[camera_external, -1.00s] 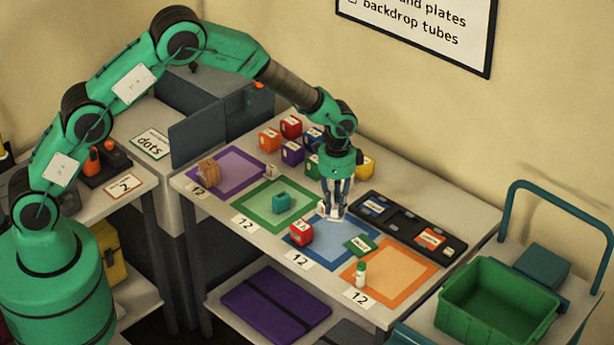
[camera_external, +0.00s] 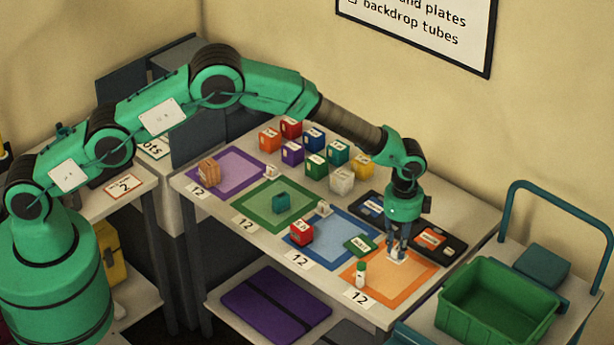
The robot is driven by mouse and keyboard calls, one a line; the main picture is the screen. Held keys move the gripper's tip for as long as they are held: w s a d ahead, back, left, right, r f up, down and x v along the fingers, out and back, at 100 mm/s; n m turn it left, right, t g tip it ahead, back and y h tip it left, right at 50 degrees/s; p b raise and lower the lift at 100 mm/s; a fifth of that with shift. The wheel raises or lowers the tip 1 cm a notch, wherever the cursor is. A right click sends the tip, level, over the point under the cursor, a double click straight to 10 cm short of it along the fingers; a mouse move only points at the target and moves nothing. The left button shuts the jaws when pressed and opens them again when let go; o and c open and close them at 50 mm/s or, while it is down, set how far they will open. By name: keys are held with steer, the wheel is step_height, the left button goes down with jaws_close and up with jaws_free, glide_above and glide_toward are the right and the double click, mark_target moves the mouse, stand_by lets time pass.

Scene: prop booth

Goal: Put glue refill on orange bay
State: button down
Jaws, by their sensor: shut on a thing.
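My gripper (camera_external: 397,250) points down over the orange bay (camera_external: 375,289), near its back part. It is shut on a small white piece (camera_external: 398,258), taken to be the glue refill; the fingers hide part of it, and its label cannot be read. I cannot tell whether the piece touches the bay. The bay is an orange-bordered square with a lighter middle. A small white bottle with a green cap (camera_external: 361,275) stands upright at its left edge.
A dark tray (camera_external: 400,223) with labelled items lies just behind my gripper. A green labelled piece (camera_external: 359,244) and a red block (camera_external: 301,233) are on the blue bay (camera_external: 343,223). Several coloured blocks stand farther back. A green bin (camera_external: 500,305) is at the right.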

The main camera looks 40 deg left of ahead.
steer(key=shift+d, duration=0.1)
stand_by(0.3)
glide_above(397, 287)
steer(key=shift+f, duration=3.1)
steer(key=shift+f, duration=0.1)
steer(key=shift+f, duration=1.75)
steer(key=shift+f, duration=0.15)
steer(key=c, duration=1.6)
jaws_free()
steer(key=shift+o, duration=0.2)
step_height(397, 287, up, 12)
steer(key=shift+r, duration=0.15)
